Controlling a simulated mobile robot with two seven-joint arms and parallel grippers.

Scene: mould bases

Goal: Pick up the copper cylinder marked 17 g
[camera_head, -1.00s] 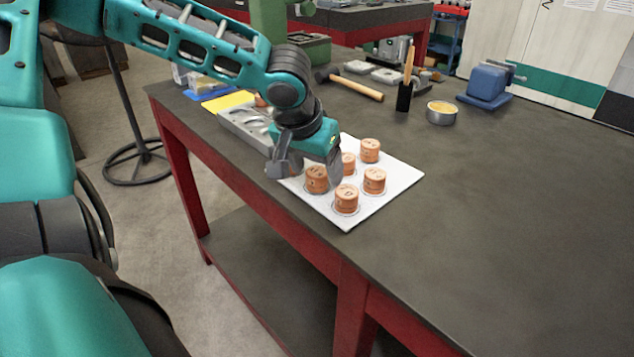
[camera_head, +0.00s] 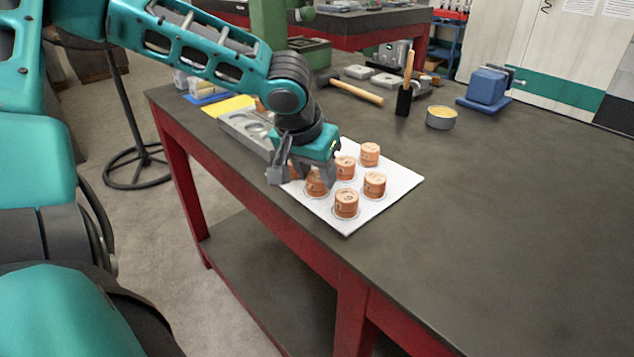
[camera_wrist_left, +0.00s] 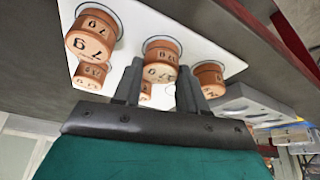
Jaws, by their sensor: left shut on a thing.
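Several copper cylinders stand on a white sheet (camera_head: 395,190) with ring outlines. My left gripper (camera_head: 306,177) points down and is shut on one copper cylinder (camera_head: 315,186) in the row along the table's front edge. In the left wrist view the held cylinder (camera_wrist_left: 160,62) sits between the two grey fingers; its mark is upside down and I cannot read it surely. A front-row cylinder (camera_head: 346,203) stands to its right in the head view, another (camera_wrist_left: 211,77) on its other side. Further cylinders (camera_head: 374,185) stand behind. My right gripper is not in view.
A hammer (camera_head: 358,93), a round tin (camera_head: 440,117) and a blue vise (camera_head: 487,88) are farther back. The table's right part is clear.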

